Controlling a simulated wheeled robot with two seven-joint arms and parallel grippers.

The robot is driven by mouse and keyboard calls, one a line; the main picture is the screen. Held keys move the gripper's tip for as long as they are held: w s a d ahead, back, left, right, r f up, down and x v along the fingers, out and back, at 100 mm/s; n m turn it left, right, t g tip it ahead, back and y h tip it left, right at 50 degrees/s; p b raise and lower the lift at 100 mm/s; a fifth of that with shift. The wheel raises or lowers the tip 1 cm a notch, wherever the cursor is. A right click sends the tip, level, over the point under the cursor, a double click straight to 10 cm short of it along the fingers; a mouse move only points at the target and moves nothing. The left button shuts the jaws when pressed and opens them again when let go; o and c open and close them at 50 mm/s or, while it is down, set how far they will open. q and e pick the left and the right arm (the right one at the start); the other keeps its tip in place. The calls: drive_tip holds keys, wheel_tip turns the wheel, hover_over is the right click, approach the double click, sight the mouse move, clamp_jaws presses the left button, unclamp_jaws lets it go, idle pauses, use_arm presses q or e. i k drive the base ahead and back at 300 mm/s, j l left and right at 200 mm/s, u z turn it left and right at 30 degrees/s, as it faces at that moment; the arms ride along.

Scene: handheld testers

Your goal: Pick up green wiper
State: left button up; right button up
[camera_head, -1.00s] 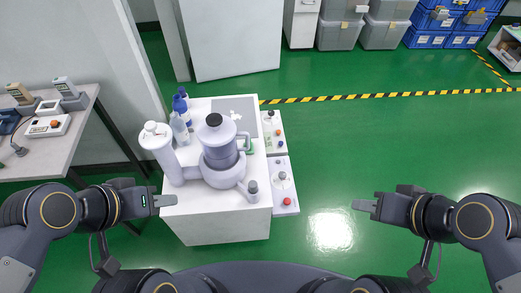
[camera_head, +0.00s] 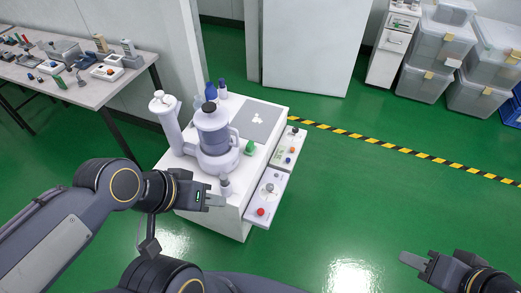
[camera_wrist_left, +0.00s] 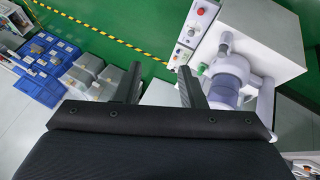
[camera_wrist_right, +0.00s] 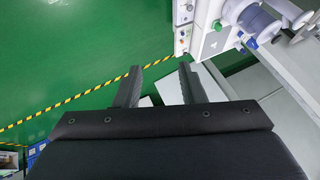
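I cannot make out a sure green wiper. A small green object (camera_head: 249,147) stands on the white cabinet (camera_head: 215,222); it also shows in the left wrist view (camera_wrist_left: 202,69) and the right wrist view (camera_wrist_right: 217,25). Small green pieces (camera_head: 60,82) lie on the grey table (camera_head: 105,92) at the far left, too small to identify. My left gripper (camera_head: 217,200) is in front of the cabinet in the head view, fingers apart and empty. My right gripper (camera_head: 408,258) is over the floor at the lower right, fingers apart and empty.
The cabinet top carries a grey-white machine (camera_head: 214,140) and bottles (camera_head: 211,91). Clear bins (camera_head: 437,60) stand at the back right. The green floor (camera_head: 370,190) is open on the right.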

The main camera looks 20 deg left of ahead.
sight(250, 149)
drive_tip(key=i+l+u, duration=0.1)
drive_tip(key=i+l, duration=0.15)
drive_tip(key=i+l+u, duration=0.15)
drive_tip(key=l, duration=0.25)
drive_tip(key=i+l+u, duration=0.1)
drive_tip(key=i+l, duration=0.25)
drive_tip(key=i+j, duration=0.2)
drive_tip(key=i, duration=0.2)
drive_tip(key=i+j+u, duration=0.1)
drive_tip(key=i, duration=0.3)
drive_tip(key=j, duration=0.1)
